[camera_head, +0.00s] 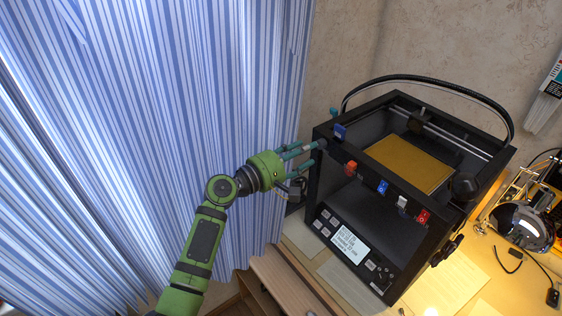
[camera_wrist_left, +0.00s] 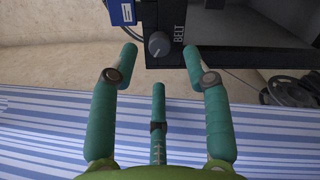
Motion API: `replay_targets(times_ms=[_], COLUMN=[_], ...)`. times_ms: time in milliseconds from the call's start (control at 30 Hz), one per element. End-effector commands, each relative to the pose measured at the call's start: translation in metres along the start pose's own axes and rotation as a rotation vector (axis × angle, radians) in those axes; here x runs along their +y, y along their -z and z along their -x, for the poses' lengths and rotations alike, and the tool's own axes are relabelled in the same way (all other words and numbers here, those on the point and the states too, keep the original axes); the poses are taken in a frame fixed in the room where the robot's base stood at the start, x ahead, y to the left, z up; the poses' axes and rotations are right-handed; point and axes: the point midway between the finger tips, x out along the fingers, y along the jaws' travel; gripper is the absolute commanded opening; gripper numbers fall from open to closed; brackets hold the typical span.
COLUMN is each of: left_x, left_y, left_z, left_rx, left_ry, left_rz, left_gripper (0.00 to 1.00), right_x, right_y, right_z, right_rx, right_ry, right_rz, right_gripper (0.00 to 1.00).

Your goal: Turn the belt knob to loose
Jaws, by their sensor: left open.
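The belt knob (camera_wrist_left: 158,44) is a round grey knob on the printer's black frame, beside the white word BELT, in the left wrist view. In the head view it shows only as a small dark spot (camera_head: 322,144) at the frame's upper left corner. My left gripper (camera_head: 311,152) is open in front of that corner. In the wrist view its teal fingers (camera_wrist_left: 160,58) stand on both sides of the knob, with a third finger below, apart from it as far as I can tell. The knob's exact setting is too small to read. My right gripper is out of view.
The black 3D printer (camera_head: 360,184) has a gold bed (camera_head: 410,163) and a screen panel (camera_head: 350,242). A striped blue curtain (camera_head: 130,110) fills the left side. Cables and a lamp (camera_head: 522,225) lie right.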

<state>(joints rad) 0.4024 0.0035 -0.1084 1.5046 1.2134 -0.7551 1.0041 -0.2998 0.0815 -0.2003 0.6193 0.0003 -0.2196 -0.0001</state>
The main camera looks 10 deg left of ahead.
Motion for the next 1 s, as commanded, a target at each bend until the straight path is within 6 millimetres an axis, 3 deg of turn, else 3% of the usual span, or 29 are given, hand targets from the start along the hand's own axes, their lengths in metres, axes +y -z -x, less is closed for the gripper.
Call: replay_targets(times_ms=[200,400,1000], left_x=[-0.001,0.0,0.0], left_y=[0.001,0.001,0.001], left_z=[0.048,0.074,0.081], left_rx=[0.003,0.002,0.003], left_ry=[0.0,0.0,-0.001], left_rz=[-0.001,0.001,0.0], left_gripper=[0.49,0.49,0.49], right_x=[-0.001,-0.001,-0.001], right_y=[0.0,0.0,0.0], right_z=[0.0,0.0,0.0], right_rx=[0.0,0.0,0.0], right_ry=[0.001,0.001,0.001], right_rz=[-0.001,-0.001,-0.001], right_gripper=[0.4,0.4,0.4])
